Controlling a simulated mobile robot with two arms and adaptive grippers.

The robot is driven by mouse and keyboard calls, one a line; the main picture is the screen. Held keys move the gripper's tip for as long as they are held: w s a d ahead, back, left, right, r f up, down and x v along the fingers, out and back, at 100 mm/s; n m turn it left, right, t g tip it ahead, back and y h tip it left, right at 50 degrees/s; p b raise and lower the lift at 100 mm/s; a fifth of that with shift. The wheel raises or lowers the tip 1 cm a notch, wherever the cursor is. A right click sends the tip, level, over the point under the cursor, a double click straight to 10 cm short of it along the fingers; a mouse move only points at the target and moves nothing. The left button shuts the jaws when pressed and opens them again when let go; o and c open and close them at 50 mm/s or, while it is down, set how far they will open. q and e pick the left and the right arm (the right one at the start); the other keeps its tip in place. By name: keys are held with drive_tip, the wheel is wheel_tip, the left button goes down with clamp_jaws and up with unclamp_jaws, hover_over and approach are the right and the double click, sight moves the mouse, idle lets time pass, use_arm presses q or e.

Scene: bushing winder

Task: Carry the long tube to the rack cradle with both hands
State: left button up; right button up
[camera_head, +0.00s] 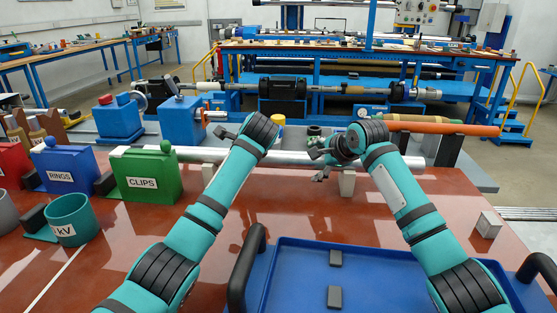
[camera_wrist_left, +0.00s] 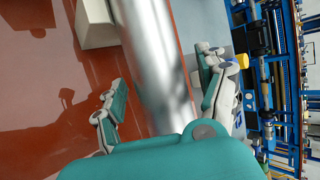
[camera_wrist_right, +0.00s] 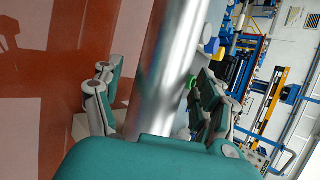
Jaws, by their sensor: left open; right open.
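The long tube (camera_head: 290,158) is a shiny silver cylinder lying crosswise along the far part of the red-brown table. My left gripper (camera_head: 224,134) is open; in the left wrist view its fingers (camera_wrist_left: 162,95) stand on either side of the tube (camera_wrist_left: 150,50), with gaps visible. My right gripper (camera_head: 319,162) is open too; in the right wrist view its fingers (camera_wrist_right: 155,98) flank the tube (camera_wrist_right: 172,55) without visible grip. A pale support block (camera_head: 347,182) stands under the tube near the right gripper. I cannot tell which fixture is the rack cradle.
A green CLIPS box (camera_head: 150,178), a blue RINGS box (camera_head: 66,170) and a teal kV cup (camera_head: 72,218) stand at left. A blue tray (camera_head: 385,285) is in front. An orange tube (camera_head: 430,125) lies behind at right. A small block (camera_head: 489,224) sits at right.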

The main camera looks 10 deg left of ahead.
use_arm(q)
clamp_jaws()
use_arm(e)
clamp_jaws()
